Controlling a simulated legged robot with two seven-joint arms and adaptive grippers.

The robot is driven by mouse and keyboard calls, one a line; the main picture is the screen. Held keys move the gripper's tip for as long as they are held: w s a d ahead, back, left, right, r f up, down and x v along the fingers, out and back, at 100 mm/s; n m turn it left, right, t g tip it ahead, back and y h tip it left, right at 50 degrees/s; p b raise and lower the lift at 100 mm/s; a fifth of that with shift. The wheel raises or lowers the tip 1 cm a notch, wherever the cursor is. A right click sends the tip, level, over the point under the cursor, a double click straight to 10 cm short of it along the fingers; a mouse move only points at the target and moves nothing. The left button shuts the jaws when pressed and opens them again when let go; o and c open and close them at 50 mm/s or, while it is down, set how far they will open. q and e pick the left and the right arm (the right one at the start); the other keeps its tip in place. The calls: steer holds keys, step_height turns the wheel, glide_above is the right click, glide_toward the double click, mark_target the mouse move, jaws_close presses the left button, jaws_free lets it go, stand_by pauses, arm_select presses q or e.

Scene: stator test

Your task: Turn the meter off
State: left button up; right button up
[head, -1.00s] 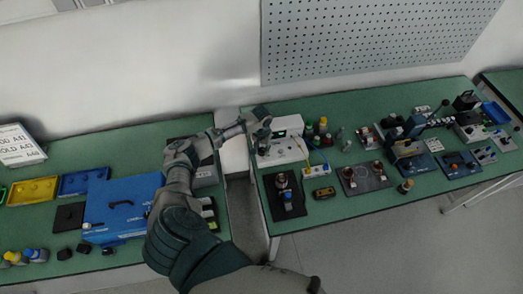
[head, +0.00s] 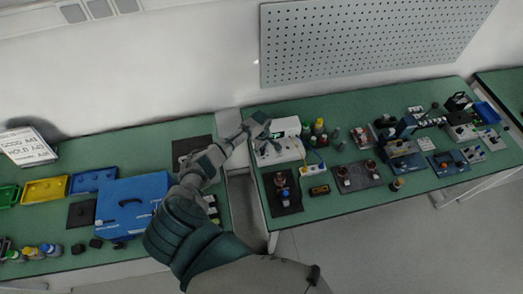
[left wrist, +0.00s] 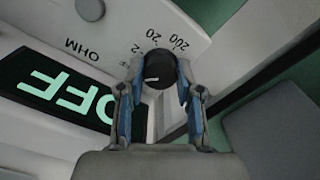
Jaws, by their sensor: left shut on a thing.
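The white meter (head: 288,146) stands at the left end of the right bench. In the left wrist view its dark display (left wrist: 62,92) shows OFF in pale green letters, turned in the picture. Its round black knob (left wrist: 160,68) has a white pointer line and sits beside the marks 2, 20 and 200. My left gripper (left wrist: 158,82) is shut on the knob, one finger on each side. In the head view my left gripper (head: 262,130) is at the meter's left end and hides the knob. My right gripper is not in view.
A board (head: 284,207) with a part on it lies in front of the meter. Several bottles (head: 318,128) stand beside the meter. A blue case (head: 133,195) lies on the left bench. A gap separates the benches.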

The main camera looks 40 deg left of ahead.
mark_target(261, 150)
arm_select(q)
steer(key=o, duration=0.8)
steer(key=shift+s+f, duration=0.1)
steer(key=shift+f, duration=0.1)
steer(key=shift+o, duration=0.2)
steer(key=shift+w+r, duration=0.15)
steer(key=shift+w, duration=0.05)
step_height(261, 150, up, 6)
